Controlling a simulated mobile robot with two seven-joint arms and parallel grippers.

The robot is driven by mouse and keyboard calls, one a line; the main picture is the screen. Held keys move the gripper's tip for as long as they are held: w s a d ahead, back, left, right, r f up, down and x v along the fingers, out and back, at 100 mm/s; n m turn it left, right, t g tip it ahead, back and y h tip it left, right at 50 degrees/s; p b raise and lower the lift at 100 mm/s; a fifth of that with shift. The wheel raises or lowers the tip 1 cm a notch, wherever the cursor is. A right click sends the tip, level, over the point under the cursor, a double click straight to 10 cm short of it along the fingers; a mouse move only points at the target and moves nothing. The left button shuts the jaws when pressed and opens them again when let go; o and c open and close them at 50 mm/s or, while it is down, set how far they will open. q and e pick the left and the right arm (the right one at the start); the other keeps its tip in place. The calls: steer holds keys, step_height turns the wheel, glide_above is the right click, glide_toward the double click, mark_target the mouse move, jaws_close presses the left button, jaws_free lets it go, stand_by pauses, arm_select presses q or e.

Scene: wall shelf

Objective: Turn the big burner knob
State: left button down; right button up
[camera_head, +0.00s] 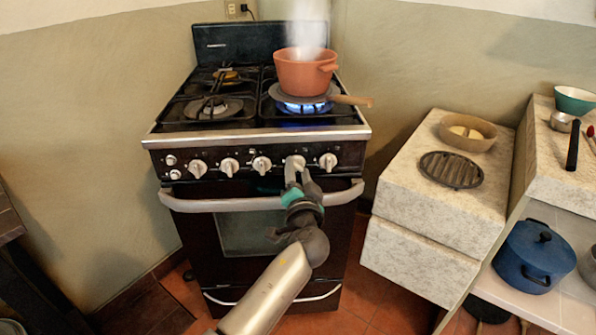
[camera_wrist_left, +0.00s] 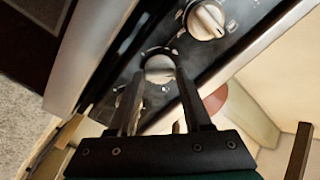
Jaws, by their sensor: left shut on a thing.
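The black and steel stove (camera_head: 180,146) has a row of pale round knobs along its front panel. My left gripper (camera_head: 297,175) is shut on one of them, the second large knob from the right (camera_head: 296,161). In the left wrist view this knob (camera_wrist_left: 160,69) sits between the two fingers of the gripper (camera_wrist_left: 160,78). Another knob (camera_wrist_left: 206,20) shows above it, apart from the fingers. The front right burner (camera_head: 305,108) burns with a blue flame. My right gripper is not in view.
An orange pot (camera_head: 303,72), steaming, stands on a flat pan with a wooden handle (camera_head: 352,100) over the flame. The oven door handle (camera_head: 240,204) runs below the knobs. A stone counter (camera_head: 420,211) with a bowl (camera_head: 467,132) and a dark trivet (camera_head: 451,170) stands right.

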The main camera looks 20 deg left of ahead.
arm_select(q)
steer(key=shift+m, duration=1)
steer(key=m+p, duration=0.1)
steer(key=m, duration=0.1)
steer(key=shift+m, duration=0.4)
steer(key=shift+m+p, duration=0.7)
steer(key=shift+m, duration=1.6)
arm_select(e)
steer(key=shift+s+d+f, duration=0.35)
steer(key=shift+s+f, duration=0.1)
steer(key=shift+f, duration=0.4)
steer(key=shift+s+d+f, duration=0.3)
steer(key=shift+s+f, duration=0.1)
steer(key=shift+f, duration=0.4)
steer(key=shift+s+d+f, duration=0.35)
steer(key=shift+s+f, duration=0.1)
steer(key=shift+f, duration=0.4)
arm_select(q)
steer(key=shift+c, duration=1.6)
jaws_free()
